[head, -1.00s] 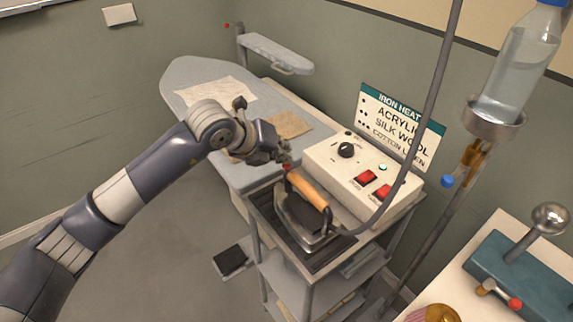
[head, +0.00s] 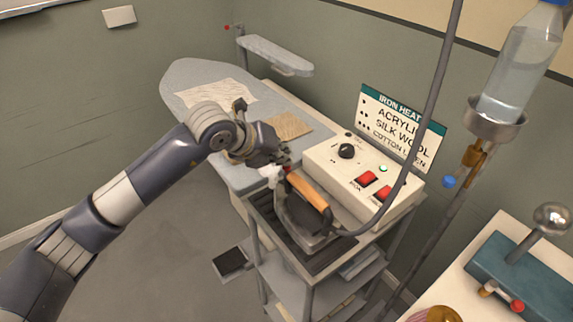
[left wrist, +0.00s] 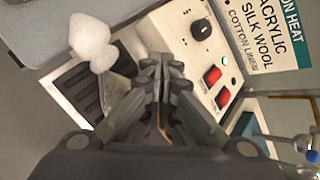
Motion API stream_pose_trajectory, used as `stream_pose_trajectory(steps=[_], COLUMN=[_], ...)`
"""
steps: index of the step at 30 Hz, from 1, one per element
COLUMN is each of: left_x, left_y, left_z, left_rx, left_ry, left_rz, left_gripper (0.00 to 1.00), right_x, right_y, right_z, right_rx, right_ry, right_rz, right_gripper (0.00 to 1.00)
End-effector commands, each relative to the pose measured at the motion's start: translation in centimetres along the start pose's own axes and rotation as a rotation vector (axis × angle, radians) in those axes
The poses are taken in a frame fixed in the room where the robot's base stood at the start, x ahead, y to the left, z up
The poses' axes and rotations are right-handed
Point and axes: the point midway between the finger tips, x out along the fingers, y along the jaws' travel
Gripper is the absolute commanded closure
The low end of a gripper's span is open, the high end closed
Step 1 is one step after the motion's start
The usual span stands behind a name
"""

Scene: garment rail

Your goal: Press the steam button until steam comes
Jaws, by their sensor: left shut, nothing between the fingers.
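The iron (head: 308,240), with a wooden handle (head: 308,190), stands on a dark ribbed rest beside the control box. My left gripper (head: 283,161) is shut and empty, its fingertips at the far end of the handle. The steam button there is hidden behind the fingers. A white puff of steam (head: 270,174) shows at the iron's front end, and larger in the left wrist view (left wrist: 91,42). The shut fingers (left wrist: 161,68) cover most of the iron in that view. My right gripper is not in view.
The control box (head: 330,160) has a black dial, two red switches and a lit green lamp. A grey hose (head: 432,110) runs over it to the iron. The ironing board (head: 190,72) with cloth patches lies behind. A water bottle (head: 520,75) hangs at right.

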Motion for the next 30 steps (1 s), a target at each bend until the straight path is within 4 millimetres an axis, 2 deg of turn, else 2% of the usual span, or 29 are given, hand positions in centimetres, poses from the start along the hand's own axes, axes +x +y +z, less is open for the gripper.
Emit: stream_pose_trajectory(steps=[7, 20, 30], left_x=[-0.9, -1.2, -3.4], left_y=[-0.7, -0.9, -2.5], left_z=[0.7, 0.9, 2.5], left_rx=[0.000, 0.000, 0.000], left_ry=[0.000, -0.001, -0.001], left_rz=[0.000, -0.001, -0.002], left_gripper=[1.00, 1.00, 1.00], right_x=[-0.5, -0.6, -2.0], right_y=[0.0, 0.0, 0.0], right_z=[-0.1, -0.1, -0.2], right_rx=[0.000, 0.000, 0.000], right_ry=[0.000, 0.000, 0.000], right_rz=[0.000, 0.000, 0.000], right_gripper=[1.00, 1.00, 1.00])
